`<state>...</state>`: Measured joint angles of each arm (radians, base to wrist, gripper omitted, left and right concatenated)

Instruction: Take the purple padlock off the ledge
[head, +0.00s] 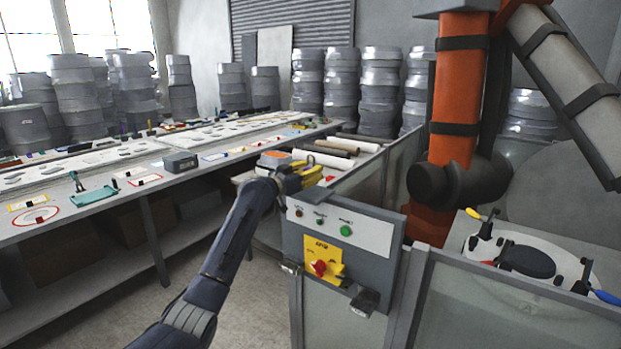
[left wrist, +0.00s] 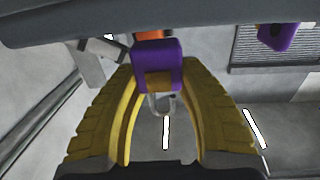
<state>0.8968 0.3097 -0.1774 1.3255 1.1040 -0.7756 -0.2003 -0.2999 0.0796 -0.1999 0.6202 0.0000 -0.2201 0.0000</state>
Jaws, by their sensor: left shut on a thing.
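A purple padlock (left wrist: 157,62) with a brownish band on its body shows in the left wrist view. Its pale metal shackle points toward the bottom of that picture. My left gripper (head: 306,178) is shut on the padlock, its yellow fingers on either side of it in the left wrist view (left wrist: 158,85). In the head view the gripper is just above the top left of a grey control box, and I cannot make out the padlock there. A grey surface (left wrist: 150,20), perhaps the ledge, crosses the top of the wrist view; I cannot tell whether the padlock touches it. My right gripper is not in view.
The grey control box (head: 375,240) with a red knob stands close below my left gripper. A mesh-like fence panel (head: 460,310) and an orange robot arm (head: 455,130) are to the right. A long worktable (head: 110,175) lies left. Another purple thing (left wrist: 283,36) shows in the wrist view.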

